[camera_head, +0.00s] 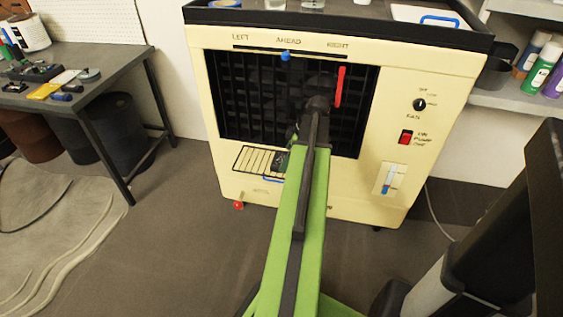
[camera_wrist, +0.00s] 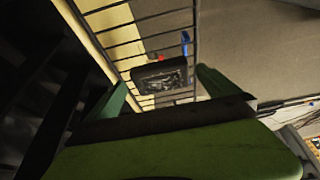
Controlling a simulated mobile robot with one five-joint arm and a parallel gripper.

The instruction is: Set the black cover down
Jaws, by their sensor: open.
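The black cover (camera_wrist: 163,76) shows in the wrist view as a dark, flat, roughly rectangular piece with a paler, textured middle. It appears to lie on a wire rack (camera_wrist: 112,20). The rack also shows in the head view (camera_head: 254,160), projecting from the front of the cream cooler (camera_head: 225,175). My gripper (camera_wrist: 160,84) is open, with one green finger on each side of the cover in the picture. I cannot tell whether either finger touches it. In the head view my arm hides most of the gripper and the cover.
The cooler's dark grille (camera_head: 235,100) is close to my gripper, with a red vertical handle (camera_head: 341,87) on it. A red knob (camera_head: 239,205) is low on the cooler's left. A workbench (camera_head: 110,62) stands at left. The floor (camera_head: 165,215) before the cooler is mostly clear.

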